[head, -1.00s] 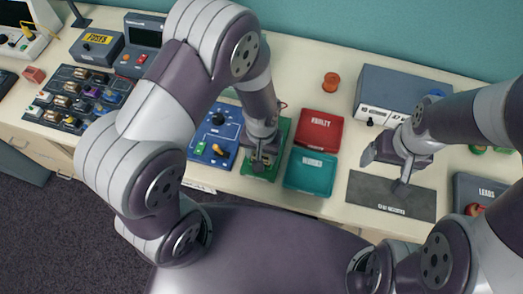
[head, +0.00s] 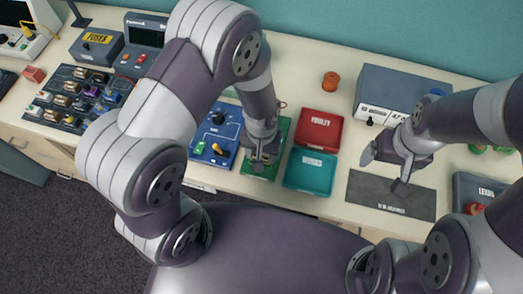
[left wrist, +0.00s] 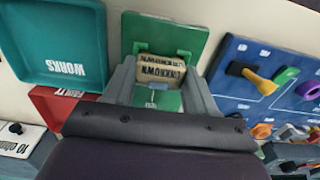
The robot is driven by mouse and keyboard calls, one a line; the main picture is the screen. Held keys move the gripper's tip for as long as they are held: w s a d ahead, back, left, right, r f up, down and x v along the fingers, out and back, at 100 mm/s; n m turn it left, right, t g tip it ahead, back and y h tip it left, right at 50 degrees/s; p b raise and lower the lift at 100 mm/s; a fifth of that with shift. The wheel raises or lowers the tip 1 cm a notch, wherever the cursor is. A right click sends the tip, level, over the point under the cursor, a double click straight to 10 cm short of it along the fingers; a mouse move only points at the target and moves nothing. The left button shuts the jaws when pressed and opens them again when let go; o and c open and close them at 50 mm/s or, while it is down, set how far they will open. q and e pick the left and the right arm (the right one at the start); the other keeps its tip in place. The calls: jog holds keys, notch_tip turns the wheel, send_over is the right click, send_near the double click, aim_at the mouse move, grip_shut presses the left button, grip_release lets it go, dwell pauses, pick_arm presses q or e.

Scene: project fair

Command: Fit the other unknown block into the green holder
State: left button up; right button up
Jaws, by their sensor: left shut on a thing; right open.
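The green holder (head: 283,140) lies flat between the blue panel and the trays, partly hidden under my left gripper (head: 261,164). In the left wrist view its green plate (left wrist: 165,32) shows beyond and between the fingers. A tan block marked UNKNOWN (left wrist: 160,68) sits between the fingertips of my left gripper (left wrist: 160,82), which is shut on it at the holder. The lettering shows twice, on two faces or on two blocks; I cannot tell which. Whether the block is seated is hidden. My right gripper (head: 385,172) is open and empty above the dark mat.
The red FAULTY tray (head: 319,131) and teal WORKS tray (head: 310,173) stand just right of the holder and look empty. The blue panel (head: 214,135) with knobs is close on its left. The dark mat (head: 390,194) is bare. A grey meter (head: 400,90) stands behind it.

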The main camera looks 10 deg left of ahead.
pick_arm(q)
jog(key=shift+f, duration=0.35)
jog(key=o, duration=1.4)
notch_tip(320, 180, up, 8)
jog(key=p, duration=0.7)
jog(key=shift+r, duration=0.1)
